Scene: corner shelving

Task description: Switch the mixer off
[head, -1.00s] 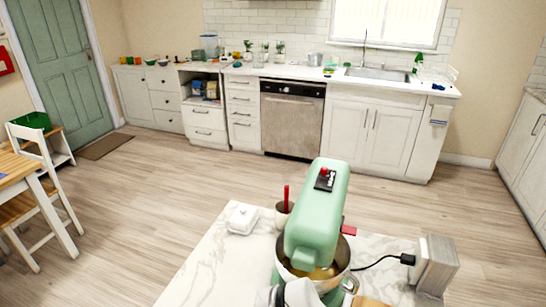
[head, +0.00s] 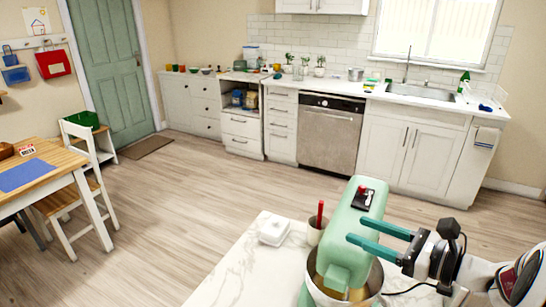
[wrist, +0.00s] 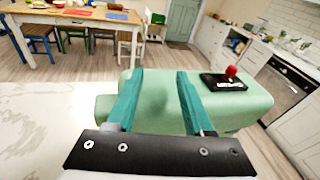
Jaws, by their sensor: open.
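The mint-green mixer (head: 350,232) stands on a white marble counter with its head over a metal bowl (head: 323,290). A black plate with a red knob (head: 362,190) sits on top of the mixer head. The plate and red knob also show in the wrist view (wrist: 231,71), ahead and to the right of my fingers. My gripper (head: 355,240) has two teal fingers, apart and empty, reaching leftward by the right side of the mixer head. In the wrist view my gripper (wrist: 160,74) has the green head between and beyond its fingers. I cannot tell whether they touch it.
A white butter dish (head: 274,230) and a crock with a red handle (head: 318,225) stand left of the mixer on the marble counter (head: 235,270). A cord runs behind my gripper. The floor beyond is clear up to the cabinets.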

